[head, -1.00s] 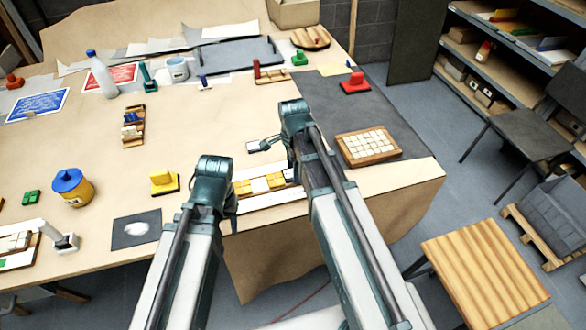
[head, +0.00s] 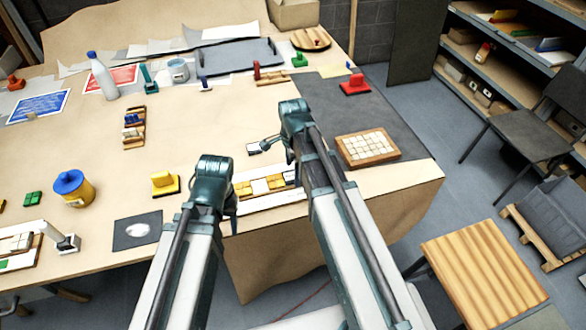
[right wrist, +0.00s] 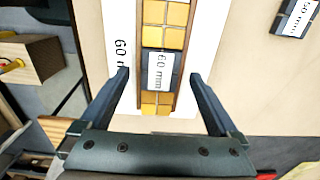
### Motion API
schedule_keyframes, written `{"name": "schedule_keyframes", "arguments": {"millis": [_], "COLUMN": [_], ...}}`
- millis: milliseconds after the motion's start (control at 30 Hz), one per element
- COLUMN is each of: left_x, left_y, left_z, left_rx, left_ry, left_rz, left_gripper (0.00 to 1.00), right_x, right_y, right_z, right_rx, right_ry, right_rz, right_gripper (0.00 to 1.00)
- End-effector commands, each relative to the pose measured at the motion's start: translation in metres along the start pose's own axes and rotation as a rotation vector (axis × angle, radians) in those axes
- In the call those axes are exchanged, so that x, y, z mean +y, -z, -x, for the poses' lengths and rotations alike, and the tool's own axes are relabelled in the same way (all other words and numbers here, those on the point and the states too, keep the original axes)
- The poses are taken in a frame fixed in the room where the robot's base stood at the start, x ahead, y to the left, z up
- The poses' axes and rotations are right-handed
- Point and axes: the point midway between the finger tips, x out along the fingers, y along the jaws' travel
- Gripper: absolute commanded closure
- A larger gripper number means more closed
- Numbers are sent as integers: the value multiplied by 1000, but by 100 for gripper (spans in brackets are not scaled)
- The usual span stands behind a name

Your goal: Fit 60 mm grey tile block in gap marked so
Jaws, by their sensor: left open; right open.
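A dark grey block (right wrist: 158,72) with a white "60 mm" label lies in the row of yellow tiles in the right wrist view, with yellow tiles above and below it. I cannot tell if it sits fully flush. The panel (right wrist: 206,35) has a white border, with "60 mm" printed beside that place. It also shows in the head view (head: 265,200), partly behind my right arm. My right gripper (right wrist: 161,78) is open, its fingers on either side of the row, apart from the block. My left gripper (head: 230,203) is open near the panel's left end.
Another dark labelled block (right wrist: 296,16) lies on the table beyond the panel; its number is unclear. A wooden tray of pale tiles (head: 345,158) stands to the right. A yellow stamp-like piece (head: 164,184) and a dark card (head: 122,240) lie to the left.

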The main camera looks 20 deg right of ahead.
Motion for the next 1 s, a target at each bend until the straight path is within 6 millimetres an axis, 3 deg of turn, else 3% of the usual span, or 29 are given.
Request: {"name": "schedule_keyframes", "arguments": {"millis": [700, 1000], "left_x": [-10, -12], "left_y": [-6, -7], "left_z": [111, 126], "left_rx": [0, 0], "left_ry": [-1, -2], "left_rz": [1, 7], "left_gripper": [50, 50], "right_x": [0, 0], "right_y": [0, 0], "right_z": [112, 127], "right_rx": [0, 0], "right_ry": [0, 0], "right_rz": [0, 0], "right_gripper": [3, 3]}}
